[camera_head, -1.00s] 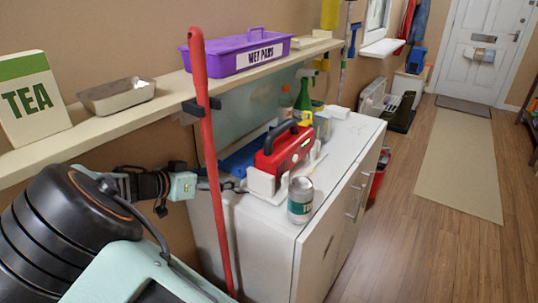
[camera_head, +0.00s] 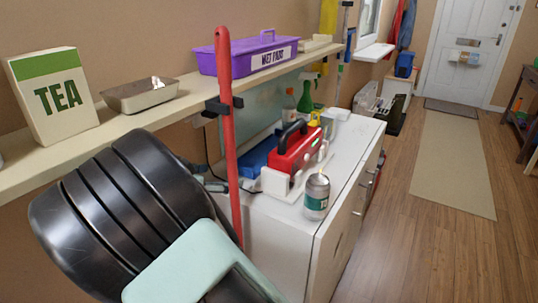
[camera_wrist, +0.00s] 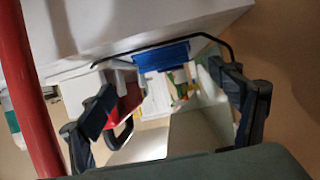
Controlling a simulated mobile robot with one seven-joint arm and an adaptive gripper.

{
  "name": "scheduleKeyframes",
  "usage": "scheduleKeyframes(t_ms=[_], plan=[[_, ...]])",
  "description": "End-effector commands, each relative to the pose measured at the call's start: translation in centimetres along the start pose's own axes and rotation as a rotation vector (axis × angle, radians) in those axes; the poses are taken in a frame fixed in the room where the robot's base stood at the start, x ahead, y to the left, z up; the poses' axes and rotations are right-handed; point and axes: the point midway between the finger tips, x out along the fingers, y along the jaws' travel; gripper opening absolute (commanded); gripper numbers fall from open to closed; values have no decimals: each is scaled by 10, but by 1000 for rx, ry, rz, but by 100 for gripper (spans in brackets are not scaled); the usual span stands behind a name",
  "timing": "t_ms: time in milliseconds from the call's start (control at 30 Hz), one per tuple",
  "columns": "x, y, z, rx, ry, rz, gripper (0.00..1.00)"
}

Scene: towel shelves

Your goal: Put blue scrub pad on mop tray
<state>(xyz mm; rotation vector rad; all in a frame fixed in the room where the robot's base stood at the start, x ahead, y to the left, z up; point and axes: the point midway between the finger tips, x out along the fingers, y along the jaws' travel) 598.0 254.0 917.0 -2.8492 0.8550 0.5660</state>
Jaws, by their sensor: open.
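A flat blue item (camera_head: 257,155), which may be the blue scrub pad, lies on the white cabinet behind the red device. It shows as a blue block (camera_wrist: 162,57) in the wrist view, beyond and between my fingertips. My gripper (camera_wrist: 162,84) is open and empty, with a finger on each side and nothing touching them. In the head view my arm hides most of it. A purple tray (camera_head: 222,66) labelled "WET PADS" sits on the wall shelf; I cannot tell whether it is the mop tray.
A red pole (camera_head: 229,140) stands upright before the shelf, close to my arm. The red device (camera_head: 296,150) and a can (camera_head: 316,195) stand on the white cabinet (camera_head: 285,222). A tea box (camera_head: 52,95) and metal tin (camera_head: 140,94) sit on the shelf.

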Motion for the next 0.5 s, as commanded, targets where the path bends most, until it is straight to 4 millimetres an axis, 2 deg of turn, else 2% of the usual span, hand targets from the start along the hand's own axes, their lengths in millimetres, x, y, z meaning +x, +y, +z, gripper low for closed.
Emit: scheduleKeyframes(t_ms=[200,500], plan=[[36,2,0,-1,2,6,84],[71,0,-4,0,2,6,84]])
